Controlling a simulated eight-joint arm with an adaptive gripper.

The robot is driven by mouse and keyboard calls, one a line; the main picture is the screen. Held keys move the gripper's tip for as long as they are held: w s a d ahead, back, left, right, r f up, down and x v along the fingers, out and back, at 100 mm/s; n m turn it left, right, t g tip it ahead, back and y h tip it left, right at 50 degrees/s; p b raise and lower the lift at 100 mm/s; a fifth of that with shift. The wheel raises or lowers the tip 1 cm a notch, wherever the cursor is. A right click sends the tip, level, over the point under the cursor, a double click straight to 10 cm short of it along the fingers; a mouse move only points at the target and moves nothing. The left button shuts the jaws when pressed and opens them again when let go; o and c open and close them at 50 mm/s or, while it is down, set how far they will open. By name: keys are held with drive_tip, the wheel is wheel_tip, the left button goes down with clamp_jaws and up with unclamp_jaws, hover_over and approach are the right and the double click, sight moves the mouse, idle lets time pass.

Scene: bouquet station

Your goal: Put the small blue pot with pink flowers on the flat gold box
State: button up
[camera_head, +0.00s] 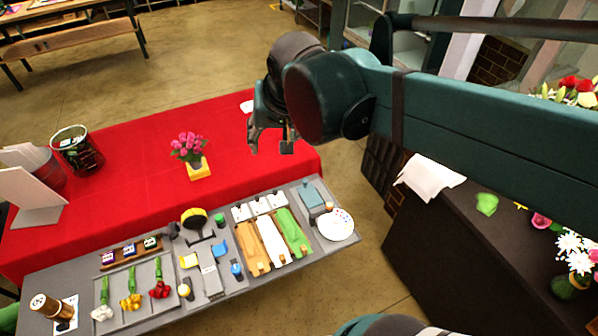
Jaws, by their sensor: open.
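The pink flowers (188,144) stand upright in a small pot (194,161) on the red table. The pot is tiny here and partly covered by leaves, so its blue colour is hard to make out. It appears to rest on the flat gold box (199,174), over its back part; the exact contact is too small to see. My gripper (270,148) is open and empty, to the right of the flowers and apart from them, near the right part of the red table.
The red table (130,195) is clear around the box. A dark wire basket (77,148) and a white folded board (36,195) are at its left. A grey workbench (330,205) with tools, trays and cut flowers runs along its front. A dark counter (440,240) stands at right.

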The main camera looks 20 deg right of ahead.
drive_tip(key=s+d+f+n+t, duration=0.1)
drive_tip(key=s+d+f+n, duration=0.1)
drive_tip(key=s, duration=0.7)
wheel_tip(320, 180, down, 3)
drive_tip(key=shift+d+r+n+t, duration=0.15)
drive_tip(key=shift+d+n+t, duration=0.2)
drive_tip(key=shift+n, duration=0.55)
wheel_tip(320, 180, down, 10)
drive_tip(key=b, duration=1)
